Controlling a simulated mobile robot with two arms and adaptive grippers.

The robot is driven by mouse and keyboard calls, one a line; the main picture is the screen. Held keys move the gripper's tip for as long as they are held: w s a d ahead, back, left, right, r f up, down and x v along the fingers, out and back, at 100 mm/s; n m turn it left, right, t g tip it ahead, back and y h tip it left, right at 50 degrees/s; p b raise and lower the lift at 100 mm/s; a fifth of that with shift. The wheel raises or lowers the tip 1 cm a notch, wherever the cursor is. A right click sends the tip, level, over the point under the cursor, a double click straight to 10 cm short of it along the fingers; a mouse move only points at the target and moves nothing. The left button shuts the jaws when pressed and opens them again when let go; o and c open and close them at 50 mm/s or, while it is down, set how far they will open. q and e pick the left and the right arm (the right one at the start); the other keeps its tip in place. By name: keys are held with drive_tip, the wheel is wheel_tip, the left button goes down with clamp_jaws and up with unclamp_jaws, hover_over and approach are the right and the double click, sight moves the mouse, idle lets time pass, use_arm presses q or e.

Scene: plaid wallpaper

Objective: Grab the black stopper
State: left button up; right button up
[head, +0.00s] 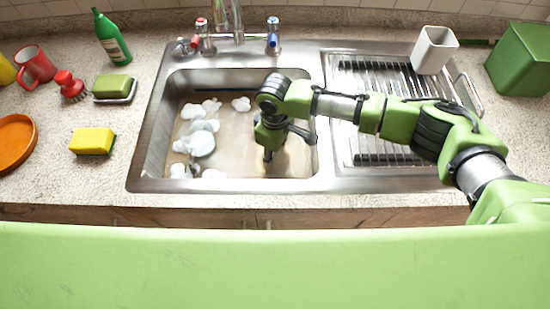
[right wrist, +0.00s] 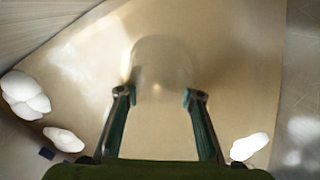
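I cannot make out a black stopper in either view. My right gripper (head: 268,157) reaches down into the right part of the sink basin (head: 228,181). In the right wrist view, my right gripper (right wrist: 158,94) is open, with its two fingers apart and nothing held between them. A faint, pale round shape (right wrist: 160,62) shows on the tan basin bottom just beyond the fingertips; I cannot tell what it is. My left gripper is not in view.
White foam clumps (head: 211,106) and a pale round dish (head: 201,143) lie in the basin's left part. A tap (head: 237,22) stands behind. The ribbed drainboard (head: 385,75) and white cup (head: 434,49) are right. A yellow sponge (head: 93,141) is left.

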drive_tip(key=shift+f, duration=0.1)
clamp_jaws()
